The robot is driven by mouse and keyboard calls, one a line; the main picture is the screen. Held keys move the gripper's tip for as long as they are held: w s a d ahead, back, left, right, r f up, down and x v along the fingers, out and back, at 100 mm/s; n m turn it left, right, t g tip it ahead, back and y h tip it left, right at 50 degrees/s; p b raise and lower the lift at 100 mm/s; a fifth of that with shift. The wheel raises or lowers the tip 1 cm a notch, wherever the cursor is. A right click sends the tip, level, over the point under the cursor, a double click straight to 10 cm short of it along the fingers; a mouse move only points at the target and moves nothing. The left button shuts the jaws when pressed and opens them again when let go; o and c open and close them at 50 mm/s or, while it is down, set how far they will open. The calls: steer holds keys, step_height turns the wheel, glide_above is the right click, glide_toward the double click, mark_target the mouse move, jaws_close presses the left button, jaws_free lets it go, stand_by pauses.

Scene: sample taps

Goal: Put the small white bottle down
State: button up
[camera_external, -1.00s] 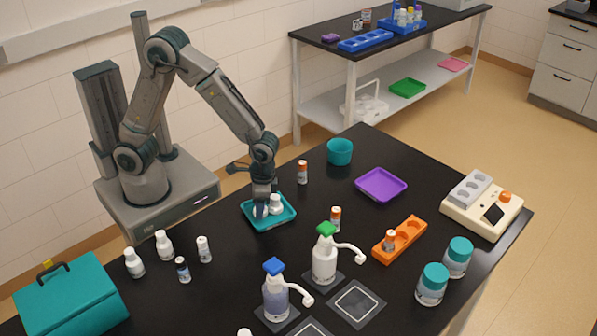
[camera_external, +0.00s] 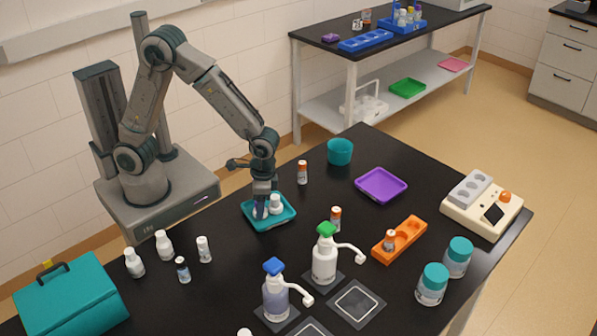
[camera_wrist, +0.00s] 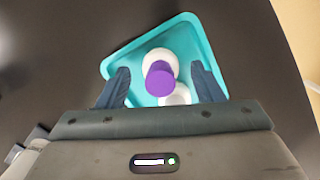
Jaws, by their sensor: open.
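The teal tray (camera_external: 288,219) lies on the black table below my gripper (camera_external: 266,208). A small white bottle (camera_external: 275,204) stands in the tray beside my fingers. In the wrist view, a white bottle (camera_wrist: 158,57) with a purple cap (camera_wrist: 160,80) is in the teal tray (camera_wrist: 203,40). A second white shape (camera_wrist: 175,96) lies close by, partly hidden by the cap and my gripper body. My gripper (camera_wrist: 162,77) is open, its fingers spread on either side of the purple cap with gaps. The purple cap does not show in the external view.
An orange-capped vial (camera_external: 302,172) and a teal cup (camera_external: 340,151) stand behind the tray. A purple tray (camera_external: 381,185) is to the right. Pump bottles (camera_external: 324,258) stand in front, and several small bottles (camera_external: 164,245) at the left. Table around the tray is mostly clear.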

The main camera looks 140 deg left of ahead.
step_height(320, 180, up, 10)
steer(key=a, duration=0.1)
steer(key=s+d+r+m+t, duration=0.1)
steer(key=s+d+m, duration=0.2)
steer(key=d, duration=0.4)
steer(key=s+d+r+m+t, duration=0.1)
steer(key=s+d+r+m, duration=0.1)
steer(key=s+d+m, duration=0.2)
steer(key=s+d+r+m+t+y, duration=0.1)
steer(key=s+d+r+m, duration=0.1)
steer(key=d, duration=0.8)
steer(key=shift+s+d+m+t, duration=0.4)
steer(key=shift+s+m, duration=0.4)
steer(key=shift+s, duration=0.15)
